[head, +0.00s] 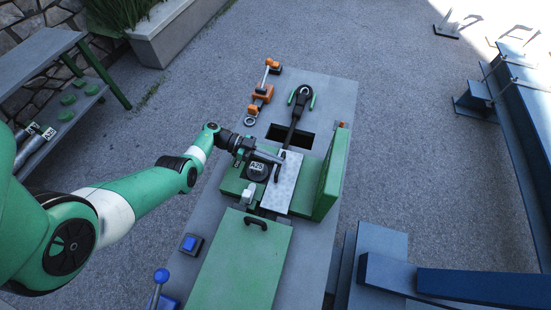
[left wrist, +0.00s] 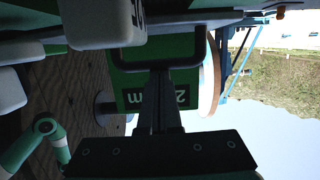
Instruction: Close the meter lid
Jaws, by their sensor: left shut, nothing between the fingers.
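In the head view a green meter housing (head: 232,184) sits mid-bench with a round dark part labelled A2S (head: 257,171). A green panel (head: 329,180) stands upright at its right side; it looks like the raised meter lid, but I cannot be sure. A silver plate (head: 287,182) lies between them. My left gripper (head: 276,158) is shut and empty, above the housing near the plate. In the left wrist view its closed fingers (left wrist: 160,105) point at a black handle (left wrist: 158,62) on a green face with a partly hidden label (left wrist: 168,97). Contact with the handle is unclear. My right gripper does not show.
A green cover with a black handle (head: 240,265) lies at the bench front. A blue button (head: 190,243) is to its left. An orange clamp (head: 260,97) and a black tool with green grips (head: 302,97) lie at the back, near a dark rectangular opening (head: 291,136).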

